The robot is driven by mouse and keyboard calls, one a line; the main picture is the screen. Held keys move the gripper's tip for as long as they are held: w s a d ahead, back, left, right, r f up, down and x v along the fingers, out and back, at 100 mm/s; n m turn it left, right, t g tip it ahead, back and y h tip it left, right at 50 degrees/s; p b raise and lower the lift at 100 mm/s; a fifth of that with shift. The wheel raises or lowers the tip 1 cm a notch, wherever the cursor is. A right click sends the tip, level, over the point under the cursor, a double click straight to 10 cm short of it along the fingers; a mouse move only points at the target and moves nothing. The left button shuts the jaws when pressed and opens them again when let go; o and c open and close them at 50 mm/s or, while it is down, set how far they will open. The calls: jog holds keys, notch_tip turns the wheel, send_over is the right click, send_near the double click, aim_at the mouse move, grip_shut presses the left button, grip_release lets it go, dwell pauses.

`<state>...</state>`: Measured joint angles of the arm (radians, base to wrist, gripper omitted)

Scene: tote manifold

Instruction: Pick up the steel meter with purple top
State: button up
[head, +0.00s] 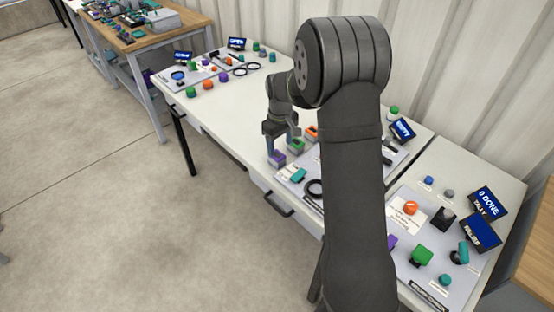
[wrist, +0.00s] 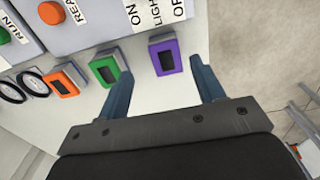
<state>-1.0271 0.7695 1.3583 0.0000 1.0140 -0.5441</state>
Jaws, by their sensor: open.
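The steel meter with the purple top (wrist: 166,59) has grey sides and a dark window. It stands on the white table. In the wrist view it lies between the lines of my gripper's (wrist: 161,70) two fingers, around and just beyond the fingertips. The gripper is open, with nothing held. In the head view my gripper (head: 281,143) is pointed down just above the purple-topped meter (head: 276,159), near the table's front edge. Whether the fingers reach down beside the meter is unclear.
A green-topped meter (wrist: 105,69) stands close beside, left of the left finger. An orange-topped meter (wrist: 63,82) is farther left, near black rings (wrist: 30,84). A labelled panel (wrist: 100,22) lies beyond them. Bare floor (wrist: 262,45) is to the right.

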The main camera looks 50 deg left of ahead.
aim_at(278, 155)
jog(key=f, duration=0.5)
jog(key=shift+s+a+f, duration=0.1)
jog(key=shift+s+f, duration=0.25)
jog(key=c, duration=1.1)
